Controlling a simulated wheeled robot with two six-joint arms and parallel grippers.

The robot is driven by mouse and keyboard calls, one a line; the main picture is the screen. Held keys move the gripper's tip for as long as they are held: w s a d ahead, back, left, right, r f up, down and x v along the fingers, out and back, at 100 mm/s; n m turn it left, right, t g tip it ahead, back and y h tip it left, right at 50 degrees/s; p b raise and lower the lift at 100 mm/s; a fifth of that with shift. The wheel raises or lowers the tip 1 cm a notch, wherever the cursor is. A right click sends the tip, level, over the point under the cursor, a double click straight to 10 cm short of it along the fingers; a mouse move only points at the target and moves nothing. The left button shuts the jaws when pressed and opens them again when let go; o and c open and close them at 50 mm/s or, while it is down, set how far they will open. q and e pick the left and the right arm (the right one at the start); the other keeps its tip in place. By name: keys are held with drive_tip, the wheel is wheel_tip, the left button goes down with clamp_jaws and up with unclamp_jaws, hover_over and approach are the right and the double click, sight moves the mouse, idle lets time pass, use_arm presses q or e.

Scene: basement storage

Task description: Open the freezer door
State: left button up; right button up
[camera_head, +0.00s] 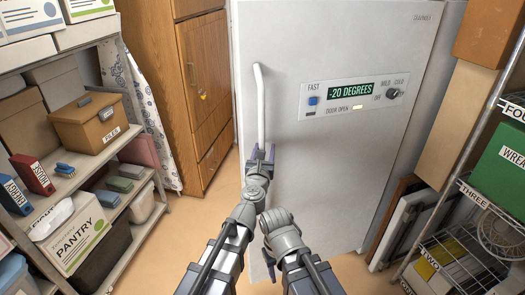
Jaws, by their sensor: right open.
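The white freezer door (330,180) fills the middle of the head view and looks shut, with no clear gap at its edges. Its white vertical bar handle (260,95) is near the door's left edge. My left gripper (263,152) is at the handle's lower end, with purple fingers on either side of the bar. Whether they press on it cannot be told. My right gripper (269,263) is low in front of the door, below the left one, open and away from the handle. My wrist and arm partly hide it.
A control panel (318,110) on the door reads -20 DEGREES, with a pale lamp beside "DOOR OPEN". A wooden cabinet (205,90) stands left of the freezer. Loaded shelves (128,205) line the left, and a wire rack (455,250) lines the right. Floor is clear left of my arms.

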sight(263, 124)
use_arm(q)
drive_tip(key=shift+o, duration=0.4)
drive_tip(key=shift+a, duration=0.15)
drive_tip(key=shift+r, duration=0.1)
drive_tip(key=shift+a+r+p, duration=0.1)
drive_tip(key=shift+r+p, duration=0.45)
drive_tip(key=shift+p, duration=0.1)
wheel_tip(263, 124, up, 9)
drive_tip(key=p, duration=0.8)
drive_tip(key=shift+f+p, duration=0.1)
drive_tip(key=shift+p, duration=0.3)
drive_tip(key=shift+f, duration=0.15)
